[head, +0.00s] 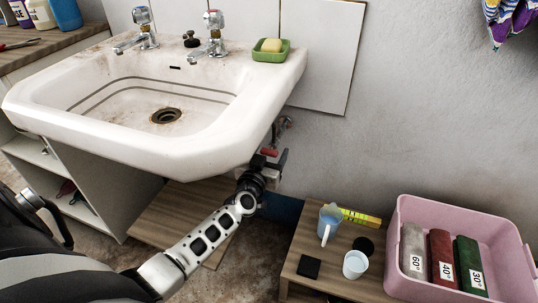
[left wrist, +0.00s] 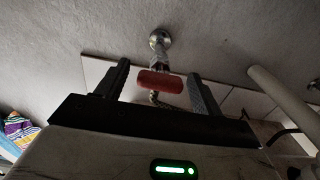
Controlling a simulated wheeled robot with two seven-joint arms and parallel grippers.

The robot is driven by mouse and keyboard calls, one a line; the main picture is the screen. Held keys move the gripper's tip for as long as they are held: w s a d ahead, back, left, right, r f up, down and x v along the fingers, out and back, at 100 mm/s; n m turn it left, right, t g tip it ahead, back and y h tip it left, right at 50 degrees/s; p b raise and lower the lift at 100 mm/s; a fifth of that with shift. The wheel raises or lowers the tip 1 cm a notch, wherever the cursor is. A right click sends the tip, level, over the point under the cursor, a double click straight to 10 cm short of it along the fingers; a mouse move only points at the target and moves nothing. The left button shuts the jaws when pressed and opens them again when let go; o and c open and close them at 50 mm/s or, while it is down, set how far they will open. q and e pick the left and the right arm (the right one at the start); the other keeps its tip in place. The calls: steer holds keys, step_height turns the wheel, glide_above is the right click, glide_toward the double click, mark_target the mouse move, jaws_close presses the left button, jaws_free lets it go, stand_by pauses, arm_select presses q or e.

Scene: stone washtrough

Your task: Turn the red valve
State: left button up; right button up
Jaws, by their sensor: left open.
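The red valve (left wrist: 160,82) shows in the left wrist view as a short red handle on a metal stem fixed to the wall. In the head view the red valve (head: 269,152) is a small red piece under the right side of the sink, partly hidden by my gripper. My left gripper (head: 270,163) reaches in under the sink. In the left wrist view my left gripper (left wrist: 160,84) is open, with one finger on each side of the red handle and gaps between. My right gripper is not in view.
The white sink (head: 215,135) overhangs the valve area. A pipe (left wrist: 280,92) runs right of the valve.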

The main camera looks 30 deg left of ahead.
arm_select(q)
steer(key=c, duration=1)
